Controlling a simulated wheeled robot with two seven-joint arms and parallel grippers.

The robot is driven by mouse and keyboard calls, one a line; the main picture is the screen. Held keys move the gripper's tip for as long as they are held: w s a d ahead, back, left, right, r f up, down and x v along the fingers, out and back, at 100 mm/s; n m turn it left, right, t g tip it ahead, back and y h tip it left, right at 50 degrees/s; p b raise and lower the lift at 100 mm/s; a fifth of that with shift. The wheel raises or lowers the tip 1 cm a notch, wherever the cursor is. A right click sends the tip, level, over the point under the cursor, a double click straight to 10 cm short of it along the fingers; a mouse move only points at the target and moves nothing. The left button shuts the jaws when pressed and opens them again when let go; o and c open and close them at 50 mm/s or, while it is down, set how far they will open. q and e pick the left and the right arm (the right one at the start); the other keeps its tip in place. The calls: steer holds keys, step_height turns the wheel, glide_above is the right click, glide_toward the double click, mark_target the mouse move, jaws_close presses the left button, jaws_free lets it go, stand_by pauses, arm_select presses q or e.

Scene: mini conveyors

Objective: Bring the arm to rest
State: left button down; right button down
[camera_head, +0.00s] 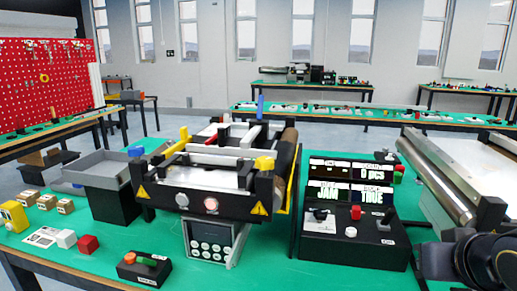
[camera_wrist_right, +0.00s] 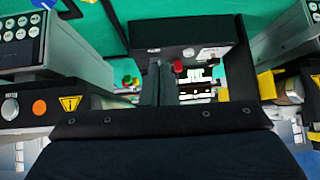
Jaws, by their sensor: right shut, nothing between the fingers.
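My right arm (camera_head: 485,258) shows as black, rounded links at the lower right corner of the head view. My right gripper (camera_wrist_right: 160,68) shows in the right wrist view as two grey fingers pressed together, with nothing between them. Behind the fingers in that view is a black control box (camera_wrist_right: 190,38) with a red knob (camera_wrist_right: 178,66). I cannot tell how far the fingertips are from the box. My left arm and left gripper are not in view.
A mini conveyor (camera_head: 215,180) stands mid-table on the green top. Right of it is a black control console (camera_head: 345,245) with displays, a red button and a joystick. A second conveyor (camera_head: 450,180) is at the right. A grey bin (camera_head: 103,172) and small boxes sit left.

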steer(key=s+a+f+g+y, duration=0.2)
steer(key=s+a+f, duration=0.25)
steer(key=f, duration=0.45)
steer(key=s+a+f+g+y, duration=0.1)
steer(key=s+a+f+y, duration=0.2)
steer(key=s+f, duration=0.45)
step_height(320, 180, up, 15)
steer(key=p, duration=1.7)
steer(key=shift+w+a+f, duration=0.15)
steer(key=shift+w, duration=0.3)
